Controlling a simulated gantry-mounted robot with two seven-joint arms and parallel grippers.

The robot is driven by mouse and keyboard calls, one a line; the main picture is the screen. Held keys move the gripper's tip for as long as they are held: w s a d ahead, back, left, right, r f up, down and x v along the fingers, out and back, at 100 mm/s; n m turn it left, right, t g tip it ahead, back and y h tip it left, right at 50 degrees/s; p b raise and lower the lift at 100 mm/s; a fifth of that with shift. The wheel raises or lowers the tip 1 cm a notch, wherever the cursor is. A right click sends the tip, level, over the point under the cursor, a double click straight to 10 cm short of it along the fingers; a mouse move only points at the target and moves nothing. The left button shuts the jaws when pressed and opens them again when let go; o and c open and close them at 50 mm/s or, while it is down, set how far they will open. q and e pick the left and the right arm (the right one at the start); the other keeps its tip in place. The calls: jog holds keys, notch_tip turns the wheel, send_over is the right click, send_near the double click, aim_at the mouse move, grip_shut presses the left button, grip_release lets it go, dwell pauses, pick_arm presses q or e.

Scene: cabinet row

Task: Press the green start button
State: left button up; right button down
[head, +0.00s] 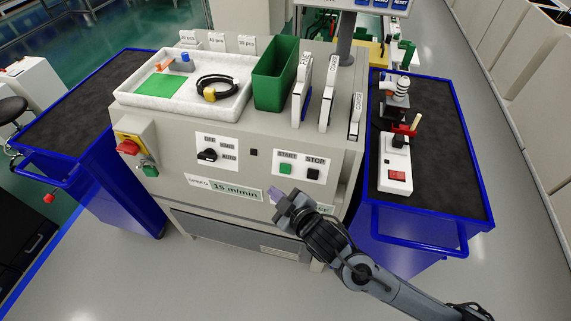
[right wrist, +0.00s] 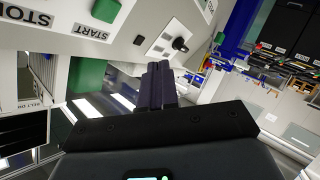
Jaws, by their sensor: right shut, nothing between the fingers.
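The green start button (head: 286,169) sits under the START label on the front panel of the grey machine, beside the black stop button (head: 313,174). In the right wrist view, the start button (right wrist: 107,10) shows at the top edge, partly cut off, near the upside-down START label. My right gripper (head: 275,193) is shut and empty. In the right wrist view the closed dark fingers (right wrist: 158,84) appear apart from the button. My left gripper is out of view.
A black knob (head: 207,155) and a red emergency stop (head: 129,146) are on the panel's left. A white tray (head: 180,108) and a green bin (head: 277,72) stand on top. Blue carts flank the machine; the right one (head: 430,215) is near my forearm.

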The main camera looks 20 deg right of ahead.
aim_at(285, 169)
dwell(0.4)
jog(key=w+d+f, duration=0.1)
jog(key=w, duration=0.1)
jog(key=w+d+f, duration=0.1)
jog(key=w+d, duration=0.1)
jog(key=w+d+f, duration=0.1)
jog(key=w+d, duration=0.1)
jog(key=shift+w+f+b, duration=0.15)
jog(key=shift+w+b, duration=0.05)
jog(key=shift+b, duration=0.15)
dwell(0.3)
dwell(0.7)
dwell(0.7)
jog(key=shift+w+d, duration=0.1)
jog(key=shift+w, duration=0.05)
dwell(0.5)
